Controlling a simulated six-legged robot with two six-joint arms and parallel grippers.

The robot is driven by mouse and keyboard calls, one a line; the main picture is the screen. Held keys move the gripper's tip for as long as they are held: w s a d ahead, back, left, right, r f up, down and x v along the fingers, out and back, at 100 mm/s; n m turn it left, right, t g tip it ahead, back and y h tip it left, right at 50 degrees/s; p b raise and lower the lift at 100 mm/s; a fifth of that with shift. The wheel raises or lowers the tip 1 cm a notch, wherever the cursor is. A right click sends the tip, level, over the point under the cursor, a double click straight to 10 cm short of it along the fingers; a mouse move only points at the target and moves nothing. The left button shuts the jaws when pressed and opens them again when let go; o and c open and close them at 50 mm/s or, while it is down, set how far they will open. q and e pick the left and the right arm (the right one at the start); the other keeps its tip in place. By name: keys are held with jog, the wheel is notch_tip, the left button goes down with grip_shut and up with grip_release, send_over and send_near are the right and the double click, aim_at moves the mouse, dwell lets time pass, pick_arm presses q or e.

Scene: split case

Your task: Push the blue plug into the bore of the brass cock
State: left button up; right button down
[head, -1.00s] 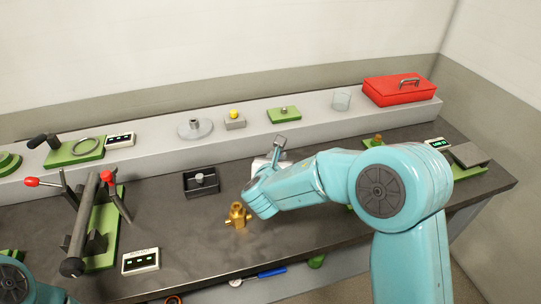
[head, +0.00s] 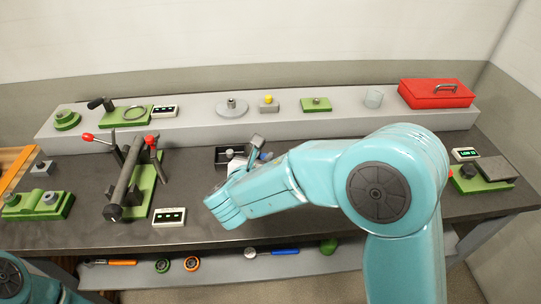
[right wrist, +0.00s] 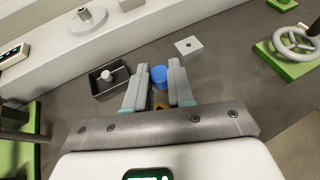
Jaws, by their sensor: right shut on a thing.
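The blue plug (right wrist: 158,76) shows between the fingertips of my right gripper (right wrist: 159,72) in the right wrist view. The gripper is shut on it. In the head view my right gripper (head: 257,148) is partly hidden by its own arm, and a small blue spot shows beside it. A bit of the brass cock (right wrist: 160,104) shows between the fingers, below the plug in the right wrist view. My forearm hides the cock in the head view. I cannot tell whether plug and cock touch. My left gripper is out of view; only part of its arm shows at bottom left.
A black tray (head: 222,163) stands just left of my right gripper. A grey block with a hole (right wrist: 188,46) lies beyond the fingers. A red-handled clamp (head: 131,180) on a green base and a display box (head: 169,216) stand left. A red toolbox (head: 437,96) sits on the raised shelf.

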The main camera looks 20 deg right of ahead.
jog(key=shift+a+r, duration=0.95)
jog(key=shift+w, duration=0.1)
notch_tip(320, 180, down, 6)
jog(key=b, duration=0.5)
jog(key=shift+r, duration=0.1)
